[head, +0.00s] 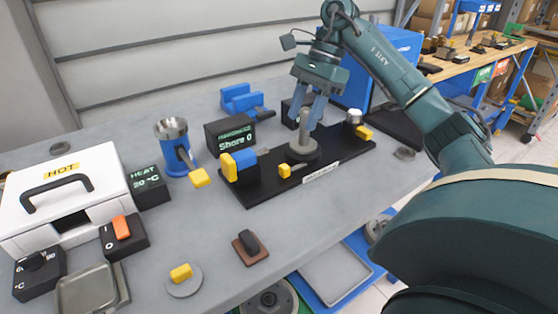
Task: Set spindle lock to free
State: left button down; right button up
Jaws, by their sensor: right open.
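A black base plate (235,192) on the grey bench carries an upright grey spindle post (305,128) on a round grey disc (303,151). A small yellow-tabbed lever (285,171) sits at the front of the plate, just left of a white label (321,172) too small to read. I cannot tell for certain whether this lever is the spindle lock, or its setting. My right gripper (308,112) points down with its blue fingers open and apart, around or just behind the top of the post. Contact cannot be told. My left gripper is not in view.
A blue part with a yellow end (238,163) is at the plate's left. A blue cup (175,148), a white box marked HOT (80,190) and several switches stand left.

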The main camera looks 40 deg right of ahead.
aim_at(284, 166)
jog(key=b+x, duration=0.1)
jog(key=x, duration=1)
jog(key=shift+a+f, duration=0.2)
jog(key=shift+f, duration=0.05)
grip_shut()
